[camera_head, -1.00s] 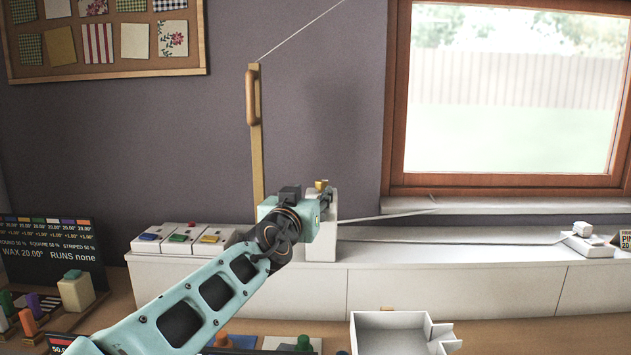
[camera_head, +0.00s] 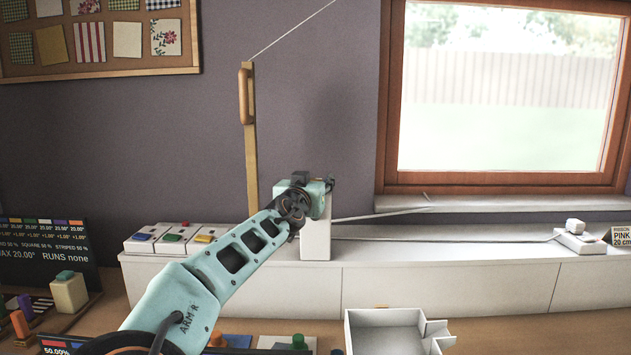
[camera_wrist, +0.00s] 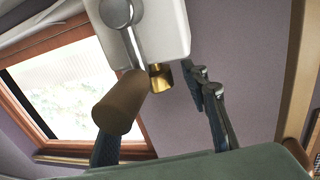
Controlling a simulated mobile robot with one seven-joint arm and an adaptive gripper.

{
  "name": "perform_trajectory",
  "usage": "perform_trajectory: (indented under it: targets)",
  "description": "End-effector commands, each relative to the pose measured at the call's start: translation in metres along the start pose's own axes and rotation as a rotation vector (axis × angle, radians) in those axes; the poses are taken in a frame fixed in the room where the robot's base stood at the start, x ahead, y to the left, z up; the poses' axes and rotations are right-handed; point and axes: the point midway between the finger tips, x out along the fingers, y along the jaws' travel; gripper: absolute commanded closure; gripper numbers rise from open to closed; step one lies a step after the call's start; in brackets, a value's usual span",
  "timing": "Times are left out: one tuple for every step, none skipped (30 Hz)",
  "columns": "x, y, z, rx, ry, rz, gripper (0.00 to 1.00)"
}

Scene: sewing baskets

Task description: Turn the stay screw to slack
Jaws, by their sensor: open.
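A white post (camera_head: 316,241) stands on the white ledge, and its top is hidden behind my gripper (camera_head: 328,185) in the head view. In the wrist view, the white housing (camera_wrist: 165,28) carries a brass screw (camera_wrist: 160,78), which I take for the stay screw. A metal crank arm (camera_wrist: 122,38) with a brown handle (camera_wrist: 119,105) hangs beside it. My gripper (camera_wrist: 158,112) is open, one finger on each side of the brass screw and the handle. The handle partly covers the left finger. I cannot tell whether either finger touches anything.
A wooden upright (camera_head: 250,150) with a handle and a thin line stands left of the post. Boxes with coloured buttons (camera_head: 172,238) sit on the ledge (camera_head: 400,255). A ribbon runs right towards a small white device (camera_head: 578,238). A white tray (camera_head: 388,330) is in front.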

Motion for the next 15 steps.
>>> perform_trajectory:
  targets:
    - [0.0019,0.0004,0.0,0.0,0.0,0.001,0.59]
    - [0.0026,0.0004,-0.0001,-0.001,0.0,0.001,0.59]
    - [0.0031,0.0003,-0.0002,0.0,0.0,0.0,0.59]
    - [0.0033,0.0002,-0.0002,-0.001,0.0,0.0,0.59]
    - [0.0034,0.0002,-0.0002,-0.001,0.001,0.0,0.59]
    - [0.0034,0.0001,-0.0002,-0.001,0.001,0.0,0.59]
    - [0.0033,0.0001,-0.0002,-0.001,0.001,0.0,0.59]
    - [0.0033,0.0001,-0.0002,-0.001,0.0,0.0,0.59]
    - [0.0032,0.0001,-0.0002,-0.001,0.001,0.0,0.59]
    - [0.0032,0.0001,-0.0002,-0.001,0.0,0.0,0.59]
    - [0.0032,0.0001,-0.0002,-0.001,0.001,0.0,0.61]
    - [0.0031,0.0001,-0.0002,-0.001,0.0,0.0,0.65]
    - [0.0031,0.0001,-0.0002,-0.001,0.001,0.0,0.68]
    - [0.0031,0.0001,-0.0002,0.0,0.001,0.0,0.72]
    - [0.0031,0.0001,-0.0002,0.0,0.001,0.0,0.76]
